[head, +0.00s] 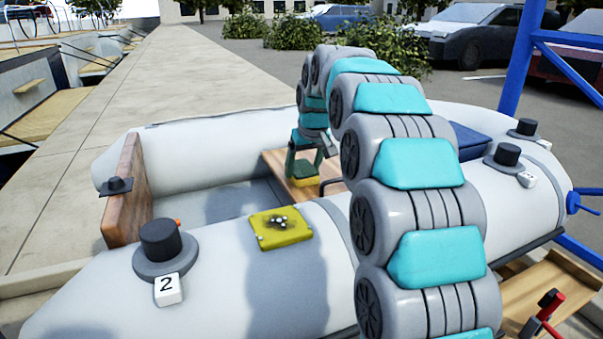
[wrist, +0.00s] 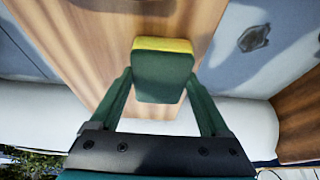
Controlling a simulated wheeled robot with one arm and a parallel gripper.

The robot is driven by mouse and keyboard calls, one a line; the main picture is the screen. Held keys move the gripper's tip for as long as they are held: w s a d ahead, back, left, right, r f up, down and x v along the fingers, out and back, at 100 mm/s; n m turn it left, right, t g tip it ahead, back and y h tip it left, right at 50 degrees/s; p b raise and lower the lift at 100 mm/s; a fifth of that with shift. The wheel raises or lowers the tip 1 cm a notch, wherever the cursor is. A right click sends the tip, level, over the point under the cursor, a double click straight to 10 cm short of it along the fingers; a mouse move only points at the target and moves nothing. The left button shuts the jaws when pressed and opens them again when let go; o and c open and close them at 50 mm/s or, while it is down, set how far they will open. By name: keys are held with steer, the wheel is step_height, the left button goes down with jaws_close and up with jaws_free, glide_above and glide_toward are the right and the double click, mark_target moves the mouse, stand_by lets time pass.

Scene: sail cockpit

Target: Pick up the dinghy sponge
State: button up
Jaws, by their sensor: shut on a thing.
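The dinghy sponge (wrist: 163,75) is a small block with a dark green face and a yellow layer, seen in the wrist view between the two green fingers of my gripper (wrist: 160,90). The fingers are shut on its sides. In the head view my gripper (head: 305,168) points down at the wooden thwart (head: 280,163) inside the grey inflatable dinghy. The yellow edge of the sponge (head: 306,181) shows below the fingers, at the thwart. I cannot tell whether the sponge touches the wood.
A wooden transom (head: 128,195) stands at left. A blue post (head: 518,60) rises at right. The near tube lies below my arm.

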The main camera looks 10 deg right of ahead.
mark_target(303, 169)
steer(key=c, duration=0.5)
steer(key=shift+r, duration=0.15)
steer(key=shift+r+p, duration=0.35)
steer(key=shift+r, duration=4.55)
steer(key=o, duration=0.7)
steer(key=c, duration=0.6)
